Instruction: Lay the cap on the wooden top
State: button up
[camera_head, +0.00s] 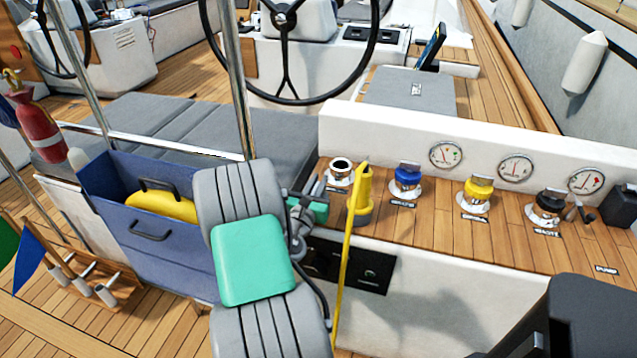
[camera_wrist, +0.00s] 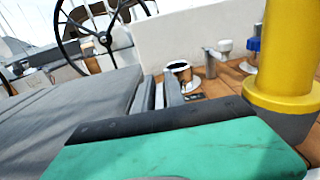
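The wooden top (camera_head: 435,215) is the plank counter right of my gripper; its planks also show in the wrist view (camera_wrist: 212,84). On it stand a blue cap (camera_head: 408,174), a yellow cap (camera_head: 480,187) and a black cap (camera_head: 550,202), each on a metal fitting. A white-rimmed fitting (camera_head: 340,166) with a dark centre stands at the left end, close to my gripper (camera_head: 314,186). In the wrist view, my fingers (camera_wrist: 161,92) are near each other just before this fitting. I cannot tell whether they hold anything. No loose cap can be made out.
A yellow upright nozzle (camera_head: 362,195) with a long yellow strip stands close beside my gripper; it fills the right of the wrist view (camera_wrist: 287,55). Gauges (camera_head: 515,167) line the white wall behind. A blue box (camera_head: 165,255) and grey cushions (camera_head: 160,125) lie left.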

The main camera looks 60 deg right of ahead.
jog(key=o, duration=0.3)
jog(key=shift+r, duration=0.1)
jog(key=shift+a+r, duration=0.1)
jog(key=shift+a, duration=0.05)
jog(key=s+a+b, duration=0.1)
jog(key=s+a, duration=0.1)
jog(key=a, duration=0.9)
jog(key=shift+a+b, duration=0.35)
jog(key=shift+b, duration=0.05)
